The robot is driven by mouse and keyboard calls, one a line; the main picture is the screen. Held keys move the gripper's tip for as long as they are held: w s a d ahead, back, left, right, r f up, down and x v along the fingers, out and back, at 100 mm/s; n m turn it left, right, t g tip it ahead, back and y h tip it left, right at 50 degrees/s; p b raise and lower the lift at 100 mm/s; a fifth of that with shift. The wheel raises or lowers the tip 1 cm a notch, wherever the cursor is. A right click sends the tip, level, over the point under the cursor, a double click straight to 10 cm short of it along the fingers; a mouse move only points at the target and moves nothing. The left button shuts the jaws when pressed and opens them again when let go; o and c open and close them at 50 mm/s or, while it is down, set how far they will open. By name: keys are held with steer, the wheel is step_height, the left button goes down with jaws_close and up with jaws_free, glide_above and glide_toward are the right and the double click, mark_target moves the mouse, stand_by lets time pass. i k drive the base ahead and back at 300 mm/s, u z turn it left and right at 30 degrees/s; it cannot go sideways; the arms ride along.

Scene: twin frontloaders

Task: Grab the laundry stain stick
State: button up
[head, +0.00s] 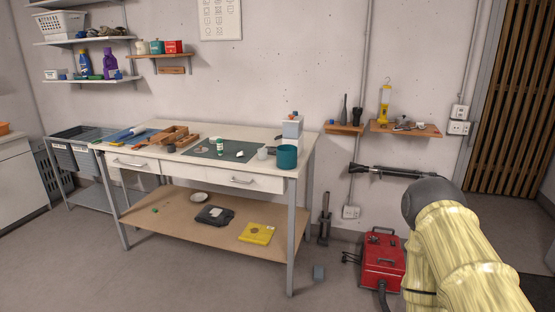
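A small upright white tube with green on it (220,146) stands on the dark mat (232,155) on the workbench; it may be the laundry stain stick, but its label is too small to read. A small dark-and-white item (240,154) lies just right of it on the mat. My arm, in a pale yellow sleeve with a dark rounded joint, rises at the lower right, well away from the bench. I cannot make out my gripper or its fingers.
The workbench (268,184) also holds a teal pot (287,157), a white cup (262,153), a wooden piece (174,135) and a bottle (291,127). A red machine (383,258) stands on the floor at right. The floor before the bench is mostly clear.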

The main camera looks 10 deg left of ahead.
mark_target(220, 145)
steer(key=u, duration=0.3)
steer(key=i, duration=0.85)
steer(key=u, duration=0.55)
steer(key=k, duration=0.3)
steer(key=z, duration=0.95)
steer(key=i, duration=1.15)
steer(key=u, duration=0.8)
steer(key=i, duration=0.75)
steer(key=u, duration=0.65)
